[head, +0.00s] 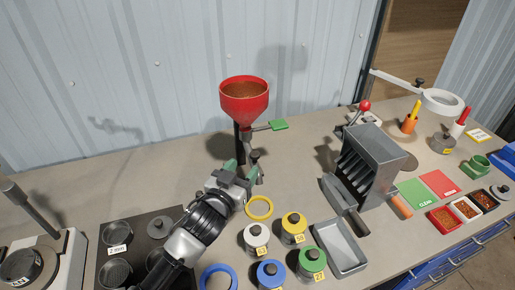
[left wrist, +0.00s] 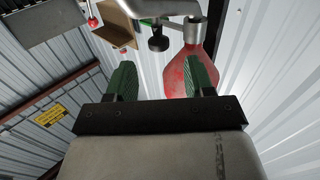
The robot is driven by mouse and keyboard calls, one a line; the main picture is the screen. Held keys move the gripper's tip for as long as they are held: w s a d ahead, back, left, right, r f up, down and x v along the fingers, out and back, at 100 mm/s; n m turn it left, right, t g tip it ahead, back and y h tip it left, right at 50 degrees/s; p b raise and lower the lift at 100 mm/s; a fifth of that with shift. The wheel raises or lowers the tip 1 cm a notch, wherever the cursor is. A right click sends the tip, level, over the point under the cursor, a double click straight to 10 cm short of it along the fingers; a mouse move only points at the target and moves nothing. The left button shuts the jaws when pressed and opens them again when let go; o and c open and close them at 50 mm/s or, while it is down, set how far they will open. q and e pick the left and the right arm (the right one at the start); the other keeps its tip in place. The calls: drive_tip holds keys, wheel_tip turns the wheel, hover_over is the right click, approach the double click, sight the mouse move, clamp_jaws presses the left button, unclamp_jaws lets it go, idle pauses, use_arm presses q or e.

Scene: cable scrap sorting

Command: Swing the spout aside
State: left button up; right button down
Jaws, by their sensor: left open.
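The red hopper (head: 244,105), filled with brown granules, stands on a dark post near the back wall. A grey metal piece that looks like the spout hangs below it, with a dark knob (head: 254,155) at its lower part. My left gripper (head: 241,172) is open just in front of and below the hopper, its green fingers close to the knob. In the left wrist view the grey spout (left wrist: 150,8) and the black knob (left wrist: 158,43) show beyond the gap between the fingers (left wrist: 161,78). I cannot tell whether they touch. My right gripper is not in view.
A green-ended lever (head: 278,125) sticks out right of the hopper. A yellow ring (head: 260,207) and several lidded jars (head: 256,238) stand close to my left wrist. A grey slotted box (head: 372,160) stands to the right.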

sight(256, 152)
use_arm(q)
drive_tip(key=b+x, duration=0.1)
drive_tip(key=x, duration=0.2)
drive_tip(key=shift+d, duration=0.15)
drive_tip(key=b+x, duration=0.2)
drive_tip(key=x, duration=0.2)
drive_tip(key=shift+w+f, duration=0.2)
drive_tip(key=shift+w+d+r+b, duration=0.2)
drive_tip(key=shift+w+d+b, duration=0.1)
drive_tip(key=shift+w+b, duration=0.15)
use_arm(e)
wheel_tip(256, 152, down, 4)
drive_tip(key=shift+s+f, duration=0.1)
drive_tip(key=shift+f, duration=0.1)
use_arm(q)
drive_tip(key=shift+w, duration=0.1)
drive_tip(key=shift+c, duration=0.3)
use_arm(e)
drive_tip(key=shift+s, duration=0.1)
use_arm(q)
clamp_jaws()
drive_tip(key=shift+a, duration=0.1)
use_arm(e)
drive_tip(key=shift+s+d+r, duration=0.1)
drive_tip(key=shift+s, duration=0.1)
